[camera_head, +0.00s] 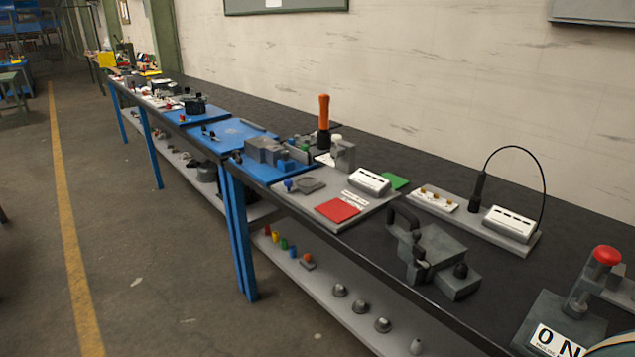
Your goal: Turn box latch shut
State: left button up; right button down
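A dark grey metal device (436,246) sits on the black bench top at the right of centre. It has a curved handle at its back left, a small lever-like part at its front and a block with a dark knob (460,270) at its front right. It may be the box with the latch, but I cannot tell this surely, nor how any latch stands. Neither of my grippers is in view.
Left of the device is a grey board (372,208) with a red square (338,210) and a white box. Behind it is a panel with a looped cable (541,170). At the right is a red-button stand (606,256) with an "ON" label. Floor in front is open.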

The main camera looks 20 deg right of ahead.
aim_at(418, 251)
jog(key=k+z, duration=0.15)
jog(key=z, duration=1.25)
